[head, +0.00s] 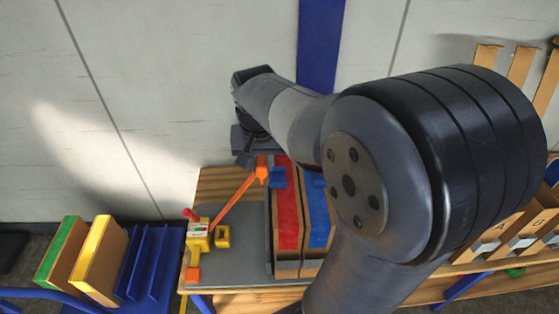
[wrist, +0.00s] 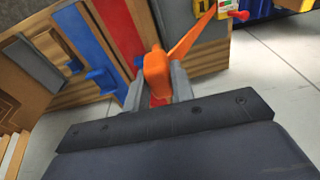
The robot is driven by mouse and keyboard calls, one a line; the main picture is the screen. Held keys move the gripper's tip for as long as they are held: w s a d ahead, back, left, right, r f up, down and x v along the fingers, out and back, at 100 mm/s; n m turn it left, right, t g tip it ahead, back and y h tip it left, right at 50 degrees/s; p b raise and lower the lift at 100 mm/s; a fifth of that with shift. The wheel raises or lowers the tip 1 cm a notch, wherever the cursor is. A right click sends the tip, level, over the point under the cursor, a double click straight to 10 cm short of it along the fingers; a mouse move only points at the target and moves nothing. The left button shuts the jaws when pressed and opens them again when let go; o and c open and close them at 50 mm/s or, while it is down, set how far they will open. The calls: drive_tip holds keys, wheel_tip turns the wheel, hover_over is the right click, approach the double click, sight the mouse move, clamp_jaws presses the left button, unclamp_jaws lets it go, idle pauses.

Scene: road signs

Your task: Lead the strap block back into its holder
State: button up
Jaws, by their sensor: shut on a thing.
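The orange strap block (wrist: 157,72) is between the two grey fingers of my gripper (wrist: 158,86), which is shut on it. In the head view the block (head: 262,168) shows just below my gripper, above the grey bench top. An orange strap (head: 234,203) runs taut and slanting from the block down to a yellow strap device (head: 198,238) with a red knob. A small yellow bracket (head: 222,237) stands right beside the device; I cannot tell for sure that it is the holder. In the wrist view the device (wrist: 212,20) is at the top right.
Wooden boxes with red (head: 288,205) and blue (head: 319,210) tops stand right of the strap. A blue rack (head: 148,262) with green-edged and yellow-edged boards is at left. My arm hides much of the right. The grey bench top (head: 238,262) is clear near the device.

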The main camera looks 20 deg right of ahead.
drive_tip(key=w+a, duration=0.3)
drive_tip(key=a, duration=0.4)
drive_tip(key=w+a, duration=0.3)
drive_tip(key=a, duration=0.4)
drive_tip(key=w+f+b, duration=0.2)
drive_tip(key=f+b, duration=0.5)
drive_tip(key=f, duration=0.5)
drive_tip(key=w+d+f+b, duration=0.1)
drive_tip(key=w+f+b, duration=0.1)
drive_tip(key=f+b, duration=0.5)
drive_tip(key=w+d+f+b, duration=0.1)
drive_tip(key=f+b, duration=0.6)
drive_tip(key=f, duration=0.9)
drive_tip(key=shift+w+d+f, duration=0.1)
drive_tip(key=shift+w+f, duration=0.25)
drive_tip(key=shift+w, duration=0.35)
drive_tip(key=shift+f+b, duration=0.7)
drive_tip(key=shift+f, duration=0.05)
drive_tip(key=shift+f+b, duration=0.35)
drive_tip(key=shift+f, duration=0.25)
drive_tip(key=o, duration=0.9)
drive_tip(key=shift+r, duration=0.1)
drive_tip(key=r, duration=0.3)
drive_tip(key=s+r+p, duration=0.1)
drive_tip(key=r, duration=0.3)
drive_tip(key=r+p, duration=0.1)
drive_tip(key=r, duration=0.2)
drive_tip(key=shift+s+a+r, duration=0.25)
drive_tip(key=shift+s+a, duration=0.05)
drive_tip(key=shift+a, duration=0.05)
